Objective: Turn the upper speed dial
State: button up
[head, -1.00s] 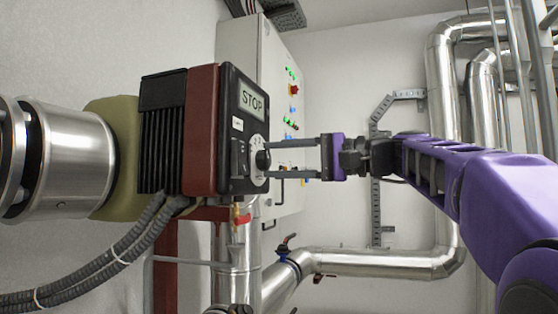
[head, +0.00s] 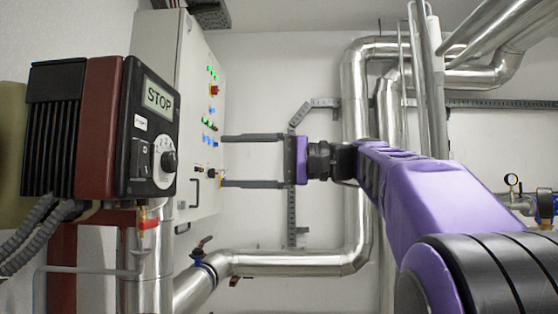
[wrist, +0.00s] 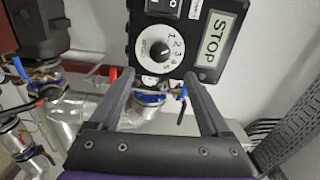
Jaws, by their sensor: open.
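The speed dial is a black knob (head: 169,161) on a white numbered disc, low on the black front of a pump controller (head: 150,130) with a STOP display (head: 158,98). In the wrist view the dial (wrist: 159,50) lies beyond the fingertips, roughly between them, with the STOP display (wrist: 215,38) to its right. My gripper (head: 222,161) is open and empty, its two fingers pointing left toward the controller. In the head view a clear gap lies between the fingertips and the knob. In the wrist view the gripper (wrist: 160,78) shows both fingers spread.
A grey cabinet (head: 190,80) with lit buttons and a red switch stands behind the controller. Hoses (head: 40,235) hang at the lower left. A red-handled valve (head: 149,224) sits below the controller. Silver pipes (head: 290,263) run behind my arm.

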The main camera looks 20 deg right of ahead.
jog(key=v, duration=0.8)
jog(key=shift+p, duration=0.35)
jog(key=shift+d, duration=0.1)
